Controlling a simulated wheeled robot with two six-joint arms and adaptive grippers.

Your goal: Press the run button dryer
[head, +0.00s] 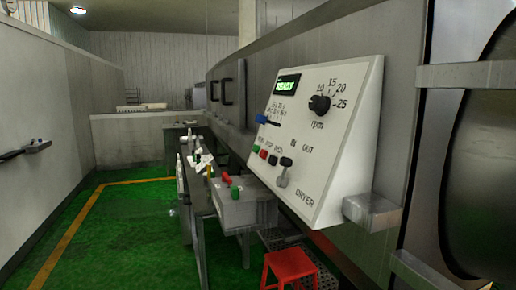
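The dryer panel (340,150) is a white slanted box marked DRYER on the right. At its lower left is a row of small buttons under small labels that are hard to read. The leftmost is a green button (256,149), which I take to be the run button. Beside it are a red button (263,154) and a dark button (273,160). A green display (286,85) seems to read READY. Neither of my grippers is in view, and nothing touches the panel.
The panel also has a black rpm knob (319,104), a blue-handled lever (268,121) and a black-knobbed IN/OUT lever (285,168). A grey box with red and green controls (244,205) and a red stool (289,267) stand below. Green floor (125,220) is open at left.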

